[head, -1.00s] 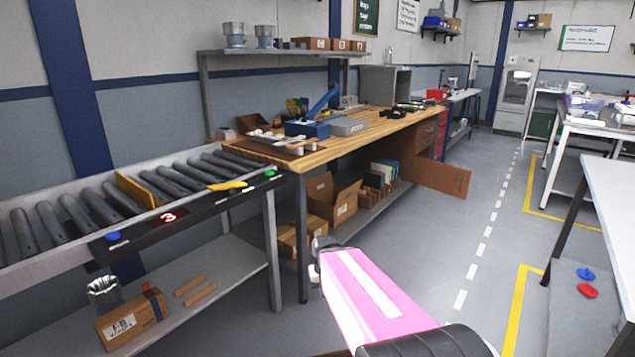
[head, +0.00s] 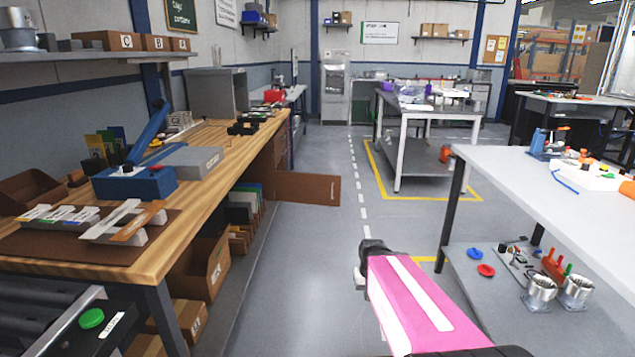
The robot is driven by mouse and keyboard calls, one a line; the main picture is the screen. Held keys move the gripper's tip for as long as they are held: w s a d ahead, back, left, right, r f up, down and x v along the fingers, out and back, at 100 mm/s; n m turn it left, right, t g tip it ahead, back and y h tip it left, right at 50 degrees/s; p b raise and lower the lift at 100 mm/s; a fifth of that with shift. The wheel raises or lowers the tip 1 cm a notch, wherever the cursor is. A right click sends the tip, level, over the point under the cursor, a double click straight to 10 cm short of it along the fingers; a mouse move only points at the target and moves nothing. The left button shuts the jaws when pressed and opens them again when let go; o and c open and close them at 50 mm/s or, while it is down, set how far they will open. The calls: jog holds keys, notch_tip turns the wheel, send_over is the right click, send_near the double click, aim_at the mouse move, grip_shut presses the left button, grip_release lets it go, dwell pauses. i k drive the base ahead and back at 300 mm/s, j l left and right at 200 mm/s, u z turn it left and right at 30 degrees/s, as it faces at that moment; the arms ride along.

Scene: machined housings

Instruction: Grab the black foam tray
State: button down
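I cannot make out the black foam tray with certainty. A low black item (head: 243,127) lies on the wooden workbench towards its far end, too small to identify. My pink and white arm reaches up from the bottom, right of centre. At its far end is a dark and silver part, above the open floor and apart from the benches. The fingers of my gripper cannot be made out there, and nothing held is visible.
The wooden workbench (head: 215,150) on the left carries a blue tool (head: 135,182) and a grey box. A white table (head: 560,180) stands right, with metal housings (head: 540,290) below. The central floor is clear.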

aim_at(237, 128)
jog(key=i+l+u, duration=0.1)
jog(key=i, duration=0.45)
jog(key=i+l+u, duration=0.15)
jog(key=i, duration=0.4)
jog(key=i+l+u, duration=0.1)
jog(key=i, duration=0.4)
jog(key=i+l+u, duration=0.1)
jog(key=i+l, duration=0.3)
jog(key=i, duration=0.1)
